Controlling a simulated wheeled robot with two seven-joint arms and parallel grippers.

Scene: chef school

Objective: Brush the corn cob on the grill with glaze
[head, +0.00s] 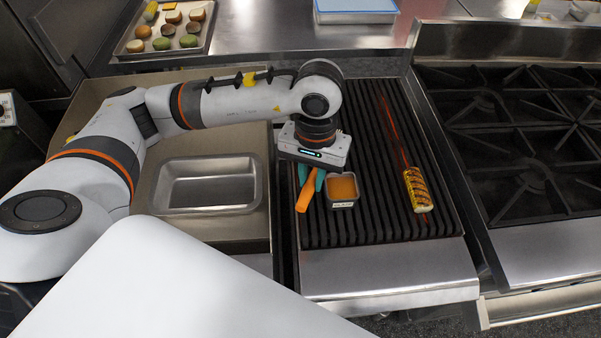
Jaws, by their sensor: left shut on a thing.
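The corn cob (417,190) is yellow with dark char stripes. It lies on the right front part of the black ridged grill (375,130). A small square metal container of orange glaze (343,190) stands on the grill, left of the cob. My left gripper (311,180) points down over the grill's left front, just left of the glaze container. Its teal fingers are shut on an orange object (305,195), which looks like the brush. Its bristles cannot be made out. My right gripper is not in view.
An empty metal pan (210,185) sits left of the grill. A stove with black burner grates (530,140) stands to the right. A tray of buns and vegetables (165,30) and a blue-and-white box (356,10) are at the back. The grill between container and cob is clear.

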